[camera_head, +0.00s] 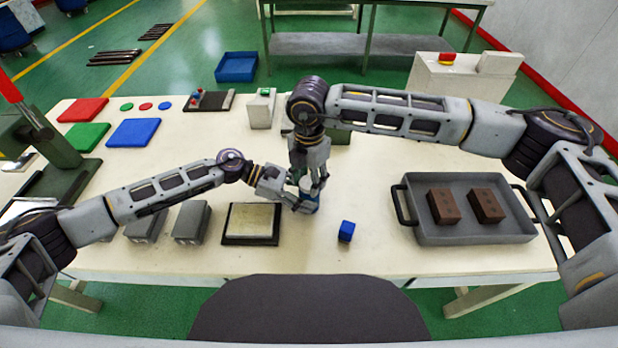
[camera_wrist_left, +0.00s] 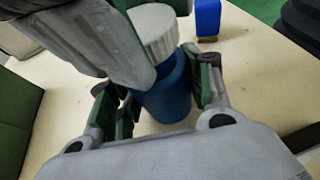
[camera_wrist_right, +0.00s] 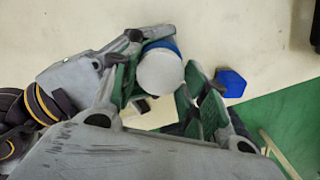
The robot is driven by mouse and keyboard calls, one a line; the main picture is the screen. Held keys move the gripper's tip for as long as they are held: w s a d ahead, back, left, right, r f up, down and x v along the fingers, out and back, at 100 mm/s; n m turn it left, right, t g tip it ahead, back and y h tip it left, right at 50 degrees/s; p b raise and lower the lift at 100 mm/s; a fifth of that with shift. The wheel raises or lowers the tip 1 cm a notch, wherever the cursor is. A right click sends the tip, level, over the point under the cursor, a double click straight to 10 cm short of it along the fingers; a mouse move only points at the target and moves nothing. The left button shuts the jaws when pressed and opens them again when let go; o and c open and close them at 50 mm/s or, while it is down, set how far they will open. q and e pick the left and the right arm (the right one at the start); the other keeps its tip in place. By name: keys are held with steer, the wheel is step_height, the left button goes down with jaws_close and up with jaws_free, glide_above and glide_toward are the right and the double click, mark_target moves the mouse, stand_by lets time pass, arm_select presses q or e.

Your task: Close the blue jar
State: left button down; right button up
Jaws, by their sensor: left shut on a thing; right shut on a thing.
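The blue jar (camera_head: 309,208) stands at the middle of the table. My left gripper (camera_head: 297,203) is shut on its body from the left; the left wrist view shows the jar (camera_wrist_left: 167,95) between the fingers. The white ribbed lid (camera_wrist_left: 156,32) is at the jar's mouth. My right gripper (camera_head: 308,184) reaches down from above and is shut on the lid, which also shows in the right wrist view (camera_wrist_right: 160,73).
A grey tray (camera_head: 470,236) with two brown blocks is further right. Coloured mats (camera_head: 133,132) are at the back left.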

steer(key=m, duration=0.5)
steer(key=shift+m, duration=0.3)
steer(key=m, duration=0.4)
steer(key=shift+a+m, duration=0.2)
steer(key=shift+m, duration=0.1)
steer(key=shift+d+m, duration=0.1)
steer(key=shift+m, duration=0.6)
steer(key=o, duration=0.7)
steer(key=shift+c, duration=0.2)
steer(key=shift+d, duration=0.1)
steer(key=shift+r, duration=2.25)
steer(key=shift+c, duration=0.3)
